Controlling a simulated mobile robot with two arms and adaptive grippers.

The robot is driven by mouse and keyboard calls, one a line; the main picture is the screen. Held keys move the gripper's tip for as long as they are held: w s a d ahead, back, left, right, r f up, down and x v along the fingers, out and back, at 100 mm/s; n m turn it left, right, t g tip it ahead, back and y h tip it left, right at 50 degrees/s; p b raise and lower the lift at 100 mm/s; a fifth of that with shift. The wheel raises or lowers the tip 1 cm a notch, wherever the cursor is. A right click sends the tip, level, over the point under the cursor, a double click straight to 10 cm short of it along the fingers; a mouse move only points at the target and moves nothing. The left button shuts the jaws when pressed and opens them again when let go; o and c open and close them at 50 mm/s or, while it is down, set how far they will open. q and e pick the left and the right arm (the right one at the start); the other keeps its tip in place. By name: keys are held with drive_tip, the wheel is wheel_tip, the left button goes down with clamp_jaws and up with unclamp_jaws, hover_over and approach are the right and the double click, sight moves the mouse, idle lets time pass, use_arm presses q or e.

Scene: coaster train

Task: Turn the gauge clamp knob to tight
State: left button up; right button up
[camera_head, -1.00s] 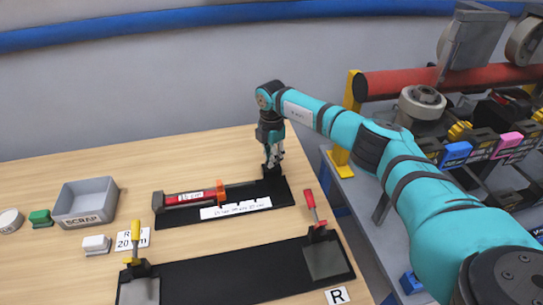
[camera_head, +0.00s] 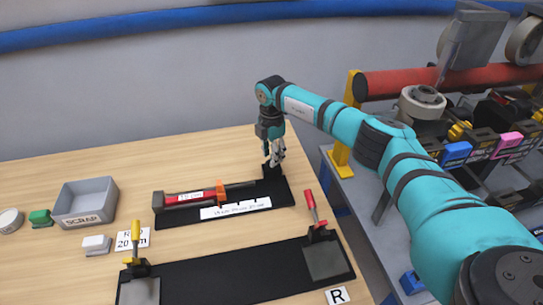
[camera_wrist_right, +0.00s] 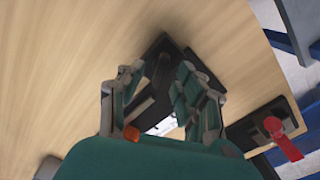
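The gauge (camera_head: 170,219) is a long black base on the table with a red labelled bar (camera_head: 190,197), an orange piece (camera_head: 221,190) and a dark end block (camera_head: 270,172) at its right. My right gripper (camera_head: 275,160) points down at this end block. In the right wrist view its two fingers (camera_wrist_right: 160,72) stand apart with the dark block between or just beyond them. I cannot tell whether they touch it. The clamp knob cannot be made out separately; the fingers cover that spot. My left gripper is not in view.
A black fixture (camera_head: 215,278) with a yellow-handled clamp (camera_head: 136,232) and a red-handled clamp (camera_head: 311,208) lies in front. A grey scrap bin (camera_head: 84,203), green block (camera_head: 40,217) and white block (camera_head: 96,244) are at left.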

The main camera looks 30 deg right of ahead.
wheel_tip(320, 180, up, 11)
idle(0.3)
idle(0.4)
